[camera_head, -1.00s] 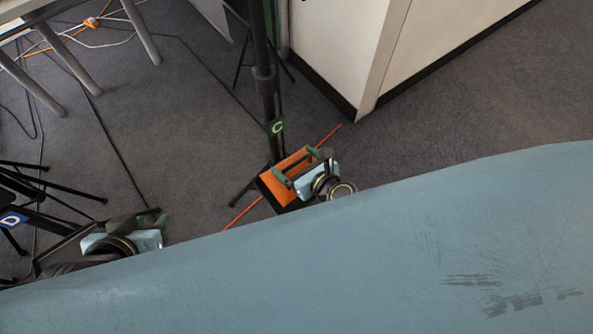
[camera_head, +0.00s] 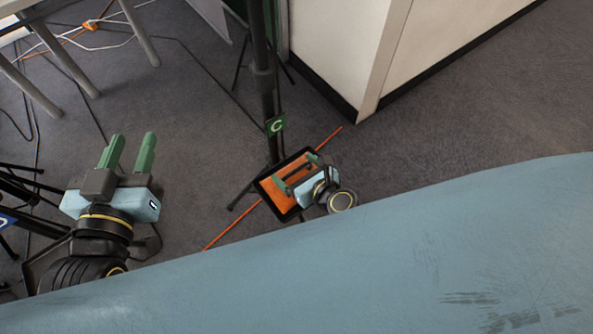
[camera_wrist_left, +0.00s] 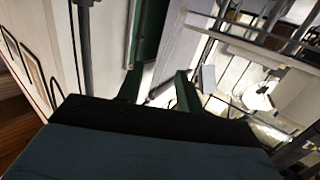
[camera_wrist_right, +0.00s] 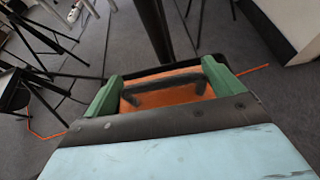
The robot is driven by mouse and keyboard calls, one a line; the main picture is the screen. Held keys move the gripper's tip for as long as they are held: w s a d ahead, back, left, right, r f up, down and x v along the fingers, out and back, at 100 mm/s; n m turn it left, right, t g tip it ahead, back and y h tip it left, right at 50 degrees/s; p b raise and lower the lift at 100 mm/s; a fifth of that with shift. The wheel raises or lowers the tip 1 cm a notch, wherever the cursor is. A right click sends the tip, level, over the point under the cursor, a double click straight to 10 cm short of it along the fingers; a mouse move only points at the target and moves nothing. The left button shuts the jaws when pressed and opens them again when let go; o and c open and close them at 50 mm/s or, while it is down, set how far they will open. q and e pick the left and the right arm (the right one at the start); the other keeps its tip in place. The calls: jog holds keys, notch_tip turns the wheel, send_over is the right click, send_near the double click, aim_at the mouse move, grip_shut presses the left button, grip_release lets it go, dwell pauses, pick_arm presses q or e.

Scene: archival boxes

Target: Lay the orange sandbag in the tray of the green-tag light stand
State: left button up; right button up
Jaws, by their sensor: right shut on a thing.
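The orange sandbag (camera_head: 286,201), with a dark handle, lies within the rim of the black tray (camera_head: 262,195) at the foot of the light stand (camera_head: 263,75) with the green C tag (camera_head: 275,125). My right gripper (camera_head: 296,171) is over the sandbag, shut on its handle. In the right wrist view the sandbag (camera_wrist_right: 180,96) and handle show between the green fingers, with the tray's far rim (camera_wrist_right: 165,69) behind. Whether the bag rests fully on the tray floor is hidden. My left gripper (camera_head: 131,150) is raised at the left, open and empty.
A white cabinet (camera_head: 340,50) stands behind and right of the stand. Another stand with a blue tag (camera_head: 6,221) is at the left edge. An orange cable (camera_head: 232,231) runs on the carpet beneath the tray. My own blue body fills the foreground.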

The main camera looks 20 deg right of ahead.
pick_arm(q)
jog(key=shift+d+r+t, duration=0.15)
jog(key=shift+r+t, duration=0.15)
jog(key=shift+r, duration=0.25)
pick_arm(e)
jog(key=shift+w, duration=0.1)
pick_arm(q)
jog(key=shift+r+t, duration=0.3)
pick_arm(e)
jog(key=shift+f, duration=0.1)
jog(key=o, duration=1.7)
jog(key=shift+f, duration=0.1)
pick_arm(q)
jog(key=shift+d+r, duration=0.1)
pick_arm(e)
jog(key=shift+o, duration=0.2)
